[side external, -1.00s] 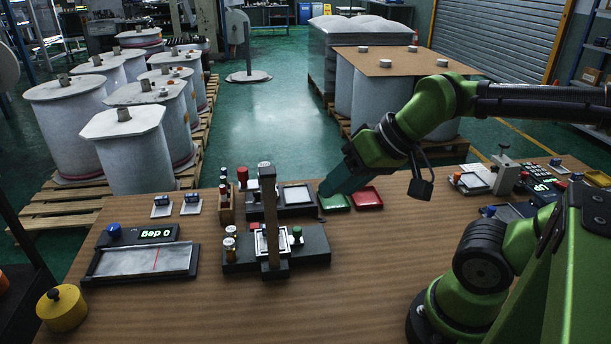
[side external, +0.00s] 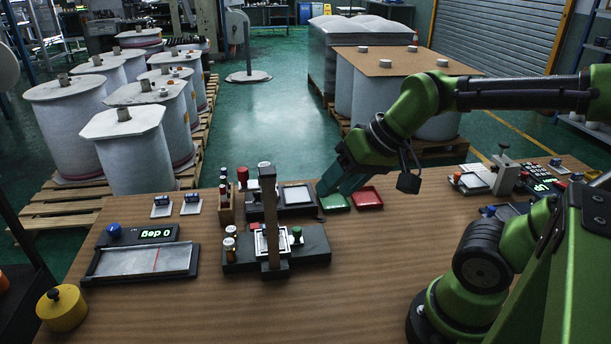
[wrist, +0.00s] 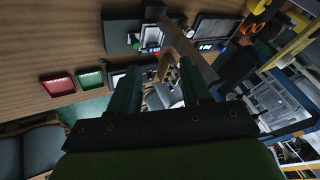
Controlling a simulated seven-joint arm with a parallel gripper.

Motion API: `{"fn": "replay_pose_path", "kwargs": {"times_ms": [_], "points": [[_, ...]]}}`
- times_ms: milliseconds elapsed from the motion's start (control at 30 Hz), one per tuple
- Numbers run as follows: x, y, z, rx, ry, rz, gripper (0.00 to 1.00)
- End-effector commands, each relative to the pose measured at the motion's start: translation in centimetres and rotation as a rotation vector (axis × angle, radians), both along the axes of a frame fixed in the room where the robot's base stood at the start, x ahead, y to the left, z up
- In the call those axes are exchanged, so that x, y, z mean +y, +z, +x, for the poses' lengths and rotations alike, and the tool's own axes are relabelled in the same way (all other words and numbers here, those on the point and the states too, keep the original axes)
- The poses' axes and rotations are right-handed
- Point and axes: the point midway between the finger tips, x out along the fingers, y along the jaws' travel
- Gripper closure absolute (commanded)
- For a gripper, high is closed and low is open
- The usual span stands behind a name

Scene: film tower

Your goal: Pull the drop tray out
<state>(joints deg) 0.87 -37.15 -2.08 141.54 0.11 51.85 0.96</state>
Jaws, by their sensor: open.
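The film tower's brown post (side external: 268,215) stands upright on the table, with a black base (side external: 315,257) at its foot. A pale square frame (side external: 260,243) sits on that base, partly hidden by the post. Behind it is a dark unit with a pale square panel (side external: 297,195). I cannot tell which part is the drop tray. My gripper (side external: 322,190) is open, its tips above and beside the right end of the rear unit, near the green tray (side external: 336,202). In the wrist view, the two fingers (wrist: 160,88) are apart with nothing seen held between them.
A red tray (side external: 368,197) lies right of the green one. A wooden rack (side external: 225,209) with capped vials stands left of the post. A device with a green "0 deg" display (side external: 157,233) and a yellow weight (side external: 62,308) are at left. The front middle table is clear.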

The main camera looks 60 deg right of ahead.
Motion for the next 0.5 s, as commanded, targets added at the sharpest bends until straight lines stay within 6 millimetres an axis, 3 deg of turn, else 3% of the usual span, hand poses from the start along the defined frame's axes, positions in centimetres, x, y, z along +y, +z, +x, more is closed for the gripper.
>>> {"fn": "replay_pose_path", "kwargs": {"times_ms": [200, 500], "points": [[-3.7, -1.8, 3.5, 0.255, -0.588, 0.335, 0.52], [-7.6, -3.0, 6.3, 0.477, -1.475, 0.742, 0.52]]}}
